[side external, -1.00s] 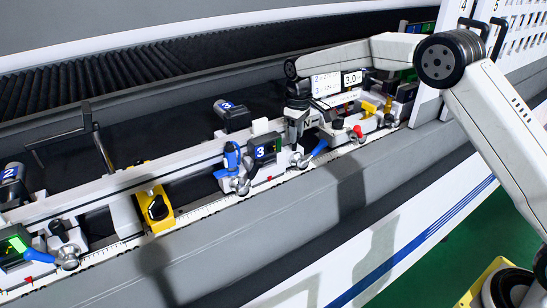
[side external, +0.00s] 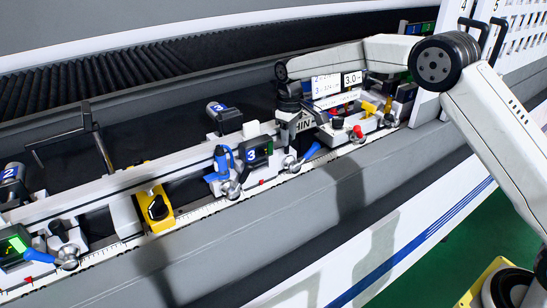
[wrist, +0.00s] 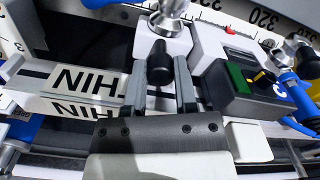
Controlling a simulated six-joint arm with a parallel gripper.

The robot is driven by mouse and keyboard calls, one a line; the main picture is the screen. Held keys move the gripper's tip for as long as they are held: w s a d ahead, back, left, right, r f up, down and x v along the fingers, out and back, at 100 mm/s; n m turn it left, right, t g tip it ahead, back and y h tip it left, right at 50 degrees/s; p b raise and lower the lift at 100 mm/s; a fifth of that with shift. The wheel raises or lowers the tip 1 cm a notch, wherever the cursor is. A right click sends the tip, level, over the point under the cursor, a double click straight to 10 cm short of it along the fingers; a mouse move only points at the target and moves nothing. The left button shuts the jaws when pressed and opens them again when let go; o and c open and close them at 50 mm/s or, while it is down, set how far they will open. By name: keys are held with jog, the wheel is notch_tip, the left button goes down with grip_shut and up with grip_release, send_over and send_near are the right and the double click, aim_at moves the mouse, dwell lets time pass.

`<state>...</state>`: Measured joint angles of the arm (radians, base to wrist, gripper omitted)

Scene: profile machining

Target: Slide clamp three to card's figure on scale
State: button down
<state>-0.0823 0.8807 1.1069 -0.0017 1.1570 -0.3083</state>
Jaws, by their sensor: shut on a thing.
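Clamp three (side external: 250,156) stands on the rail, with a blue handle, a silver ball lever and a dark display marked 3. In the wrist view its dark display (wrist: 245,90) is right of my fingers. My gripper (wrist: 160,88) is shut on a black knob (wrist: 160,62) on the clamp's white block; the side view shows my gripper (side external: 296,135) right of the display. The scale (side external: 200,208) runs along the front edge; its figure 320 shows in the wrist view (wrist: 262,20), near a red pointer (wrist: 230,30). The card (side external: 327,86) stands behind, its text too small to read surely.
A yellow block with a black knob (side external: 157,208) sits on the rail left of clamp three, with a gap between. Another clamp with a green display (side external: 14,244) is far left. Red and yellow parts (side external: 357,132) stand right of my gripper. A roller conveyor (side external: 100,80) lies behind.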

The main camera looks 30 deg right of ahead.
jog(key=shift+w+a+r, duration=0.1)
jog(key=shift+a, duration=0.8)
jog(key=shift+c, duration=2)
grip_release()
jog(key=shift+d, duration=0.1)
notch_tip(320, 180, up, 8)
